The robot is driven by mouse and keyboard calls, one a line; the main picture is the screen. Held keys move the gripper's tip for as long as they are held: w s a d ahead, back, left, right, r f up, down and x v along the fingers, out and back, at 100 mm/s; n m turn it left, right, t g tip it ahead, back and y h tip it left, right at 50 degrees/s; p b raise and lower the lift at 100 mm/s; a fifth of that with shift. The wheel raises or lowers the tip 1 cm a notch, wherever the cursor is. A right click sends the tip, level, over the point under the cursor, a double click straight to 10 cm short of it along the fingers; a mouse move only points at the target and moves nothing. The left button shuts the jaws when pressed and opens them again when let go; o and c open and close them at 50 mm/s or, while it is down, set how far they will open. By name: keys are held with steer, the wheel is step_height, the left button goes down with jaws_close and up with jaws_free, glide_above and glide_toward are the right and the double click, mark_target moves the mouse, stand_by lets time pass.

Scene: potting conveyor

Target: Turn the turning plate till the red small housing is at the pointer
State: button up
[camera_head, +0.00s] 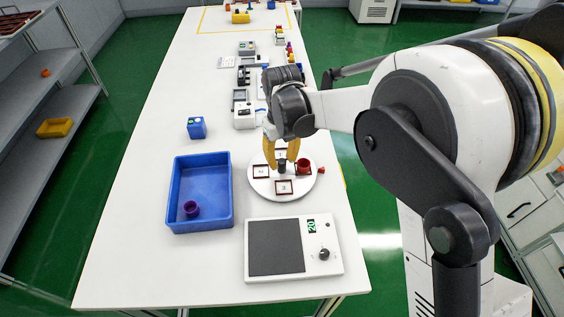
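The turning plate (270,191) is a round white disc near the right edge of the white table. It bears several square dark-red frames with pale centres and a dark upright knob (282,168) in its middle. The red small housing (303,165) stands on the right part of the plate. A small red piece (321,170) is just beyond the plate's right rim; it looks like the pointer, close to the housing. My gripper (281,162) points down over the plate with its orange fingers spread apart near the knob. I cannot tell whether they touch anything.
A blue bin (177,198) holding a purple cup (191,208) is left of the plate. A scale (312,269) with a dark pad stands in front. A blue box (196,127) is behind the bin. Several devices line the table behind my gripper. The table's left side is clear.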

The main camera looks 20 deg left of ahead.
mark_target(282, 161)
step_height(282, 161, up, 10)
steer(key=shift+r, duration=0.25)
stand_by(0.4)
steer(key=s+d+r+n+t, duration=0.1)
steer(key=d+r+n, duration=0.25)
steer(key=d, duration=0.35)
steer(key=d+r+n+t+y, duration=0.1)
steer(key=d+r+n, duration=0.1)
steer(key=d+n, duration=0.35)
steer(key=s+d+r+n+t, duration=0.1)
steer(key=d+r+n, duration=0.15)
steer(key=d, duration=0.65)
steer(key=s+d+f+n+t, duration=0.1)
steer(key=s+d+n+t, duration=0.1)
steer(key=s+d+n, duration=0.4)
steer(key=s+d+f+n+t+h, duration=0.1)
steer(key=s+d+n, duration=0.5)
steer(key=d, duration=0.6)
steer(key=shift+s+d+f+n+t, duration=0.25)
steer(key=shift+n+t, duration=0.35)
steer(key=shift+n, duration=0.65)
